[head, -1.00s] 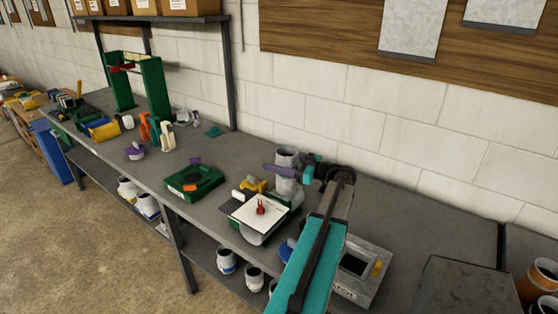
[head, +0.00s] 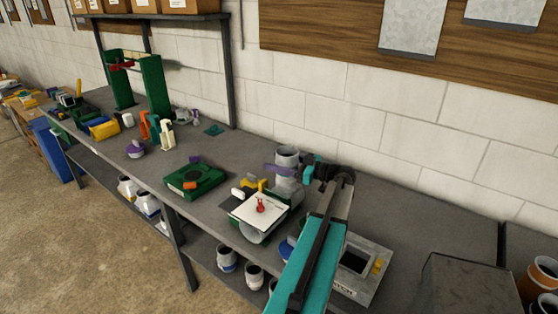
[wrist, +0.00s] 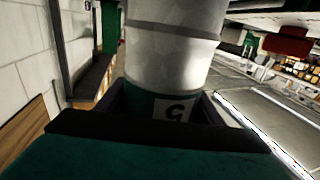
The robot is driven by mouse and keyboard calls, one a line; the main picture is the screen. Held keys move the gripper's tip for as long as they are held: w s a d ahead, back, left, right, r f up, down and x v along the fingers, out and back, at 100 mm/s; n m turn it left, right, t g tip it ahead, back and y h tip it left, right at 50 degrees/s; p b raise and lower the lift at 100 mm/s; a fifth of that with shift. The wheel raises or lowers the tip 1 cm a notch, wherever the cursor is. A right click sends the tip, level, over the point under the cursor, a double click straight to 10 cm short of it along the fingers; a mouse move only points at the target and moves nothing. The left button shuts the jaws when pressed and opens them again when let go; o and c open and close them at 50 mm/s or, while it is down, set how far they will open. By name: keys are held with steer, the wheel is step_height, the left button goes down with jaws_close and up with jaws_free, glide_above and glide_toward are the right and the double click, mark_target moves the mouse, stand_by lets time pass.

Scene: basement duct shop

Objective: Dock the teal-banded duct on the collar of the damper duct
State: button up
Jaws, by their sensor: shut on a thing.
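The teal-banded duct (wrist: 170,55) is a grey metal cylinder. Its teal band with a "G" label (wrist: 172,108) sits between my jaws in the wrist view. In the head view the duct (head: 287,155) stands roughly upright above the bench, behind the white board. My gripper (head: 283,170) is shut on it from the right, with a purple finger showing across it. Grey and dark green parts lie just below the duct, partly hidden by the board. I cannot tell which part is the damper duct or its collar, or whether the held duct touches it.
A white board with a red piece (head: 260,208) stands close in front. A green box (head: 194,180) lies to its left, and a tall green frame (head: 155,85) stands farther left. A grey box with a dark opening (head: 357,268) is at right. The block wall is behind.

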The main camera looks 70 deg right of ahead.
mark_target(297, 166)
steer(key=shift+f, duration=0.1)
steer(key=o, duration=0.9)
steer(key=shift+s, duration=0.15)
steer(key=shift+s+a+p, duration=0.2)
steer(key=shift+s+p, duration=0.65)
steer(key=shift+s, duration=4.4)
